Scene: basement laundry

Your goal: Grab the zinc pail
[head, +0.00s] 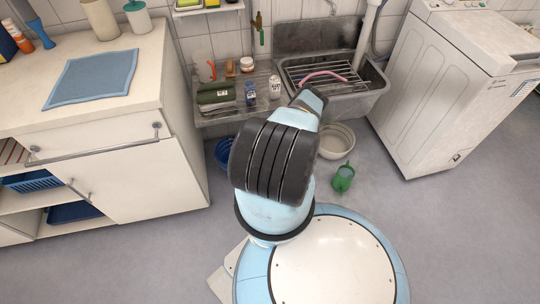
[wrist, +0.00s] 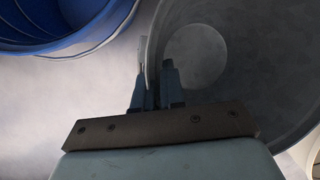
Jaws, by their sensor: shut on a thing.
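The zinc pail (wrist: 255,60) is a grey, round, open vessel that fills the upper right of the wrist view. I look down into it, and its round bottom shows paler. My gripper (wrist: 156,78) is shut on the pail's wall at its left rim, with one finger inside and one outside. In the head view my arm hides both the gripper and the pail.
A blue tub (head: 224,153) stands on the floor left of the arm, close to the pail in the wrist view (wrist: 60,42). A pale basin (head: 337,141) and a green watering can (head: 343,178) stand to the right. A sink (head: 372,100) is behind; a white cabinet (head: 150,180) is left.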

